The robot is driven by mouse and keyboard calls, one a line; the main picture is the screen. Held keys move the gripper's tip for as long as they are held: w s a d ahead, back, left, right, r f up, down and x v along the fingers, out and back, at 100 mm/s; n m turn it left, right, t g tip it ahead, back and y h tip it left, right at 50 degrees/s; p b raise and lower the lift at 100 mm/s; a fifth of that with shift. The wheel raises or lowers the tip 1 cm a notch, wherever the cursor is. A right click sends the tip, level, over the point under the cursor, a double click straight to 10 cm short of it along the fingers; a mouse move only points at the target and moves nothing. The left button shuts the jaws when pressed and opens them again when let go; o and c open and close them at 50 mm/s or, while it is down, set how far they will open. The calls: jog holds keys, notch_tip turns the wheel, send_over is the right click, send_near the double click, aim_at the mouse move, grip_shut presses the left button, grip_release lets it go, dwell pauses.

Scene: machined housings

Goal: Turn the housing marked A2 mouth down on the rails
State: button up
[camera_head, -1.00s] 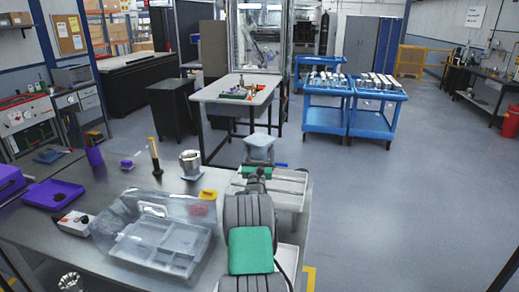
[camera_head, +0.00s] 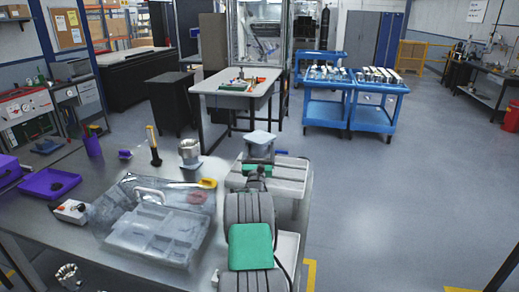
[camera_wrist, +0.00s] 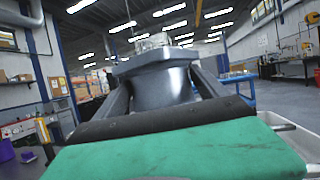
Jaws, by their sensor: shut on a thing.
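My gripper (camera_head: 258,160) is shut on a grey housing, whose pale square flange (camera_head: 260,137) faces up in the head view, with its darker body below. In the wrist view the same housing (camera_wrist: 165,88) sits between my two fingers, flange at the far end and the narrower body toward my palm. Something pale shows above the flange there. No A2 mark is legible, and the mouth is hidden. A silver round housing on a square base (camera_head: 189,152) stands upright on the bench. Another silver part (camera_head: 68,276) shows at the bottom left. I cannot make out the rails clearly.
A clear lidded organiser box (camera_head: 150,238) lies on the bench (camera_head: 110,170) left of my arm. A grey tray or block (camera_head: 292,178) lies under my wrist. A purple tray (camera_head: 50,184) and a yellow-topped tool (camera_head: 153,145) are farther left. Floor to the right is clear.

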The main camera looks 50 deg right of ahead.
jog(key=shift+f+b, duration=0.3)
jog(key=shift+b, duration=0.15)
jog(key=o, duration=2)
jog(key=shift+c, duration=0.2)
jog(key=shift+f, duration=0.1)
jog(key=shift+a+f, duration=0.1)
jog(key=shift+f, duration=0.3)
jog(key=shift+s+a+f, duration=0.1)
jog(key=shift+s+a, duration=0.1)
jog(key=b+v, duration=0.3)
jog(key=v, duration=0.4)
jog(key=shift+r, duration=0.2)
jog(key=shift+s, duration=0.1)
